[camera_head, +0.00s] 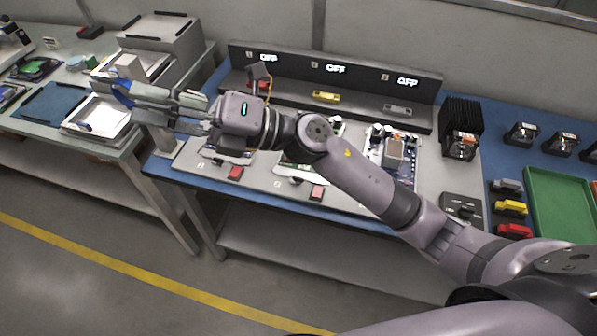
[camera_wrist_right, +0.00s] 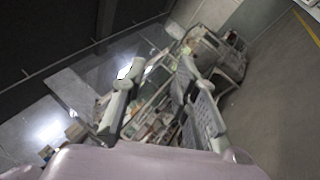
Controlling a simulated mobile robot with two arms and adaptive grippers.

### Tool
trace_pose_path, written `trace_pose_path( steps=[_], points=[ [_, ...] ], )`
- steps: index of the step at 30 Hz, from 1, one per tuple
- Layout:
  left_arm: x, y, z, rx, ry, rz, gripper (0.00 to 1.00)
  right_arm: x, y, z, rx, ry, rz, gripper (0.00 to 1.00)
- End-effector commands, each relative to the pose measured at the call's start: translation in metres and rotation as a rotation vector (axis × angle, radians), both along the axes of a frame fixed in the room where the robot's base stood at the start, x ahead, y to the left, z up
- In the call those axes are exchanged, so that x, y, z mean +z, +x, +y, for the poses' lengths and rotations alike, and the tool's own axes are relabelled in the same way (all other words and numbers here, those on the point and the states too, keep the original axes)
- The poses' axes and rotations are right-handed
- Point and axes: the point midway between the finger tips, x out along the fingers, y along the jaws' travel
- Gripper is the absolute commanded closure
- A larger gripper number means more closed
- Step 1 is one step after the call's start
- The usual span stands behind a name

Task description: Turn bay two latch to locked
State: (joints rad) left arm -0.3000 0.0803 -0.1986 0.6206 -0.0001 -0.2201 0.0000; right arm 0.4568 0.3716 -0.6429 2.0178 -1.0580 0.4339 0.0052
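Three bays stand on the blue bench under a dark back panel (camera_head: 290,60) with three lit OFF signs; the small bay numbers are too small to read surely. A red handle (camera_head: 258,86), a yellow handle (camera_head: 326,96) and a grey handle (camera_head: 397,108) sit along the panel's ledge. The middle bay's board (camera_head: 296,157) is partly hidden by my right arm. My right gripper (camera_head: 137,97) reaches left past the bays, over the side table, away from the handles. Its fingers are apart in the right wrist view (camera_wrist_right: 157,70), with nothing held between them. My left gripper is out of view.
The side table holds a white tray (camera_head: 100,122), a blue mat (camera_head: 52,104) and a grey box (camera_head: 165,35). A black finned unit (camera_head: 461,125), coloured blocks (camera_head: 510,208) and a green tray (camera_head: 562,205) are at right.

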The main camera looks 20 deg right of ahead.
Motion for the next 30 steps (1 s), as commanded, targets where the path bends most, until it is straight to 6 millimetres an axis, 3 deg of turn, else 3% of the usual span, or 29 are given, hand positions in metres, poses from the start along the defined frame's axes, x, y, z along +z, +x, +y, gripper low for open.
trace_pose_path(
  steps=[3, 7, 11, 14, 18, 21, 25, 30],
  points=[
    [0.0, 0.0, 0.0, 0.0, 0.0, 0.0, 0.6, -0.033, -0.02, 0.024, 0.149, -0.287, -0.215, 0.72],
    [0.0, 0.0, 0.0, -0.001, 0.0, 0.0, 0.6, -0.089, -0.025, 0.02, 0.294, -0.639, -0.394, 0.72],
    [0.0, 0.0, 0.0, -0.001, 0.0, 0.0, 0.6, -0.142, -0.007, -0.019, 0.408, -1.023, -0.507, 0.72],
    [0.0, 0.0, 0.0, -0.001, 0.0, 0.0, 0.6, -0.169, 0.017, -0.07, 0.473, -1.328, -0.536, 0.72],
    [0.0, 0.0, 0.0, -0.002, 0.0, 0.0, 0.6, -0.176, 0.049, -0.146, 0.519, -1.689, -0.501, 0.72],
    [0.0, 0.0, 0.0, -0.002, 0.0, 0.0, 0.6, -0.17, 0.062, -0.187, 0.532, -1.862, -0.452, 0.72],
    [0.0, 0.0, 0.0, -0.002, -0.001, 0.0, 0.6, -0.163, 0.068, -0.215, 0.541, -1.975, -0.405, 0.72],
    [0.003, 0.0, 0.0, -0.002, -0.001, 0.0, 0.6, -0.173, 0.068, -0.221, 0.547, -1.997, -0.392, 0.72]
  ],
)
